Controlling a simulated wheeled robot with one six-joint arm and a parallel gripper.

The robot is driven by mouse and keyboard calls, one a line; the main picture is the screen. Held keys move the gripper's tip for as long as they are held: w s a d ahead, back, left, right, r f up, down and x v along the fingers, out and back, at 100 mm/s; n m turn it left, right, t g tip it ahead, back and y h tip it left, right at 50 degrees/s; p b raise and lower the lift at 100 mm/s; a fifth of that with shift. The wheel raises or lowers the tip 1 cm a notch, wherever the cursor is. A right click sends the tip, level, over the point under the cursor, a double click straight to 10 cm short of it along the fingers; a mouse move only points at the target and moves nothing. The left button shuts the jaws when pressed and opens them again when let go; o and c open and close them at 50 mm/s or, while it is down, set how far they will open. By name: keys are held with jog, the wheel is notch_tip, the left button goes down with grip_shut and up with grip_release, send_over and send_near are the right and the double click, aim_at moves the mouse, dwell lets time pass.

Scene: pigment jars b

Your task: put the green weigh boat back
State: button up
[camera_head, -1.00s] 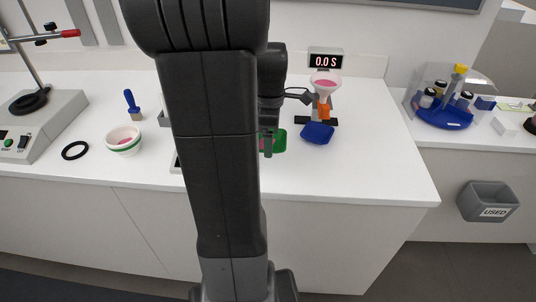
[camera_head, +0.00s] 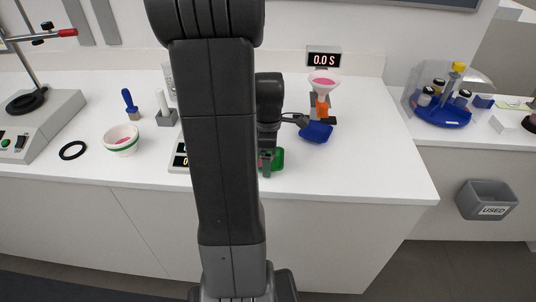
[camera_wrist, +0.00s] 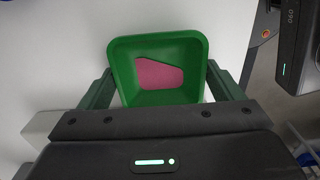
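The green weigh boat (camera_wrist: 126,82) lies between the two fingers of my gripper (camera_wrist: 159,84) in the wrist view, with a flat patch of pink powder (camera_wrist: 158,74) inside. The fingers meet its left and right sides, so my gripper is shut on it. In the head view the boat (camera_head: 279,159) shows near the front of the white counter, partly hidden behind my arm and gripper (camera_head: 266,161). I cannot tell its exact height above the counter.
A blue weigh boat (camera_head: 317,132) sits before a funnel stand (camera_head: 323,84) with a display (camera_head: 323,60). A scale (camera_head: 180,158), bowl (camera_head: 121,141), black ring (camera_head: 73,150) and brush (camera_head: 131,103) lie to the left. A grey bin (camera_head: 487,199) hangs at right.

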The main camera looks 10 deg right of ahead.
jog(key=shift+o, duration=0.7)
jog(key=shift+r, duration=0.1)
jog(key=shift+r, duration=0.2)
notch_tip(320, 180, up, 12)
jog(key=shift+p, duration=0.35)
